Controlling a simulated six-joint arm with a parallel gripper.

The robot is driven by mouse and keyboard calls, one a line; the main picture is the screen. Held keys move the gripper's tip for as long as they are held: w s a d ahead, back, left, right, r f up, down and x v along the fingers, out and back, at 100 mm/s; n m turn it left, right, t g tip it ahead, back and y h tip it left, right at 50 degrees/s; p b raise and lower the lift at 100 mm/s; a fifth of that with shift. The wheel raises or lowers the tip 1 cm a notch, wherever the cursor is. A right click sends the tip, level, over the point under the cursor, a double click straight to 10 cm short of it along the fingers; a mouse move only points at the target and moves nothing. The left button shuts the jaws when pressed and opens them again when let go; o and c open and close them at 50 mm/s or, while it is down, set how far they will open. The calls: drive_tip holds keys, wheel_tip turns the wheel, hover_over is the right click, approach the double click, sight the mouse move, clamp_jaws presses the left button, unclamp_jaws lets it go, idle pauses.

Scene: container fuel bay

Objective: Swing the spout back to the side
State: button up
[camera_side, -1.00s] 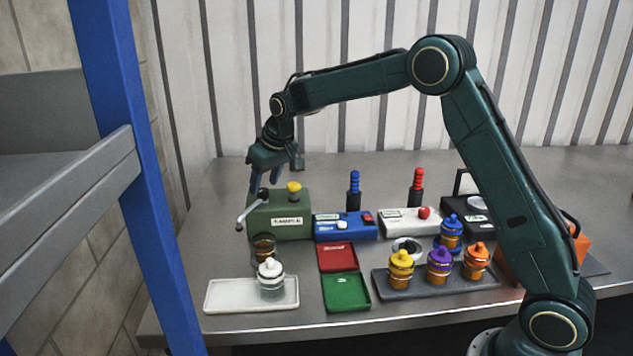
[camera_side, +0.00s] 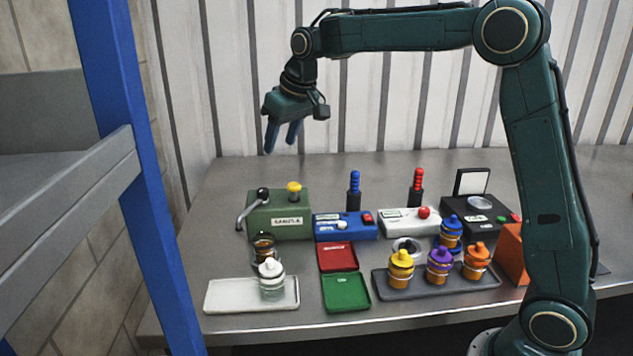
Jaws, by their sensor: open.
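The spout (camera_side: 249,212) is a curved grey metal arm with a dark knob (camera_side: 263,194) at its top. It sits on the left end of the green sampler box (camera_side: 281,219) and points out to the left and front. A jar with dark contents (camera_side: 263,247) stands in front of the box, right of the spout's tip and behind a white-capped jar (camera_side: 271,277). My gripper (camera_side: 283,143) is open and empty, well above the green box and clear of the spout.
The white tray (camera_side: 222,296) is at the front left. Red (camera_side: 338,257) and green (camera_side: 346,292) trays lie in the middle. Blue (camera_side: 345,228) and white (camera_side: 398,221) boxes stand to the right. Several capped jars stand at a dark tray (camera_side: 415,291). A blue post (camera_side: 140,180) rises at left.

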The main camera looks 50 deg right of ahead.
drive_tip(key=s+a+r, duration=0.1)
drive_tip(key=s, duration=0.9)
drive_tip(key=s+r, duration=0.2)
drive_tip(key=s, duration=0.7)
drive_tip(key=shift+s+a+t, duration=0.3)
drive_tip(key=shift+s+a, duration=0.05)
drive_tip(key=shift+a, duration=0.05)
